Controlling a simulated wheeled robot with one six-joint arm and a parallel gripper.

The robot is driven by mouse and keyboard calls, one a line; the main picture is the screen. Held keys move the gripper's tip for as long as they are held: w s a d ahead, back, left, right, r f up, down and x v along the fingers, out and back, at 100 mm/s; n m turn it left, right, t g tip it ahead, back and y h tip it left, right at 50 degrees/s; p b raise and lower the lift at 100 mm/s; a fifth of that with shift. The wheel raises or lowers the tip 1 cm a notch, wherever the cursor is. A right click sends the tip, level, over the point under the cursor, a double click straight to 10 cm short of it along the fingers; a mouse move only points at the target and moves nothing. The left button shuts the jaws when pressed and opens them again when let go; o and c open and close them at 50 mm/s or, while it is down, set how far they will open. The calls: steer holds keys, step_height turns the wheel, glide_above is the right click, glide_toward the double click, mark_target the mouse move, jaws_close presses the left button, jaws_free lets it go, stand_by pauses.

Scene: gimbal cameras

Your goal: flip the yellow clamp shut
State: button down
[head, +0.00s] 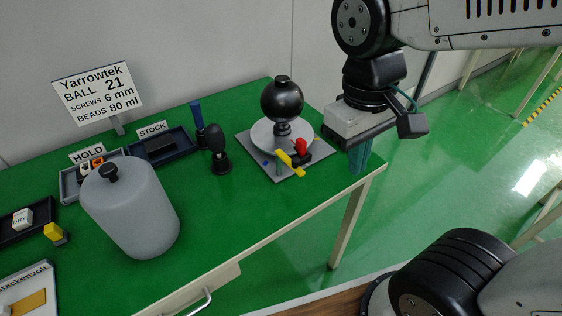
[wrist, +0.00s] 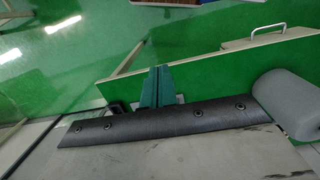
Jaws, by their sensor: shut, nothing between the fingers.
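The yellow clamp (head: 291,164) is at the front edge of a round grey disc (head: 268,131), which sits on a square grey base plate (head: 249,146) near the table's right end. Its yellow bar sticks out toward the front; I cannot tell how far it is flipped. A red part (head: 301,147) stands right behind it. A black ball (head: 282,99) rises above the disc. My gripper (head: 360,160) has teal fingers pointing down, right of the clamp and apart from it, near the table's right corner. In the wrist view the fingers (wrist: 157,85) are together and empty; the clamp is not visible there.
A large grey canister (head: 133,212) with a black knob stands front left. A black-headed stand (head: 217,148) and a blue-topped post (head: 198,118) are left of the plate. Trays marked HOLD (head: 68,190) and STOCK (head: 139,152) lie farther left. The table is clear in front of the plate.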

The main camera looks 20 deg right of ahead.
steer(key=w+a+f+n+t+h, duration=0.1)
steer(key=w+a+f+n+h, duration=0.3)
steer(key=w+a+n, duration=0.3)
steer(key=w+a+f+n+t+h, duration=0.1)
steer(key=w+a+f+n+h, duration=0.3)
steer(key=w+a+n, duration=0.3)
steer(key=a+n, duration=0.3)
steer(key=a, duration=0.2)
steer(key=shift+w+f+t+h, duration=0.2)
steer(key=shift+f+t+h, duration=0.1)
steer(key=shift+f+h, duration=0.1)
glide_toward(292, 167)
steer(key=s+f+x, duration=0.1)
steer(key=x, duration=0.4)
steer(key=shift+w+d+r, duration=0.25)
steer(key=shift+w, duration=0.35)
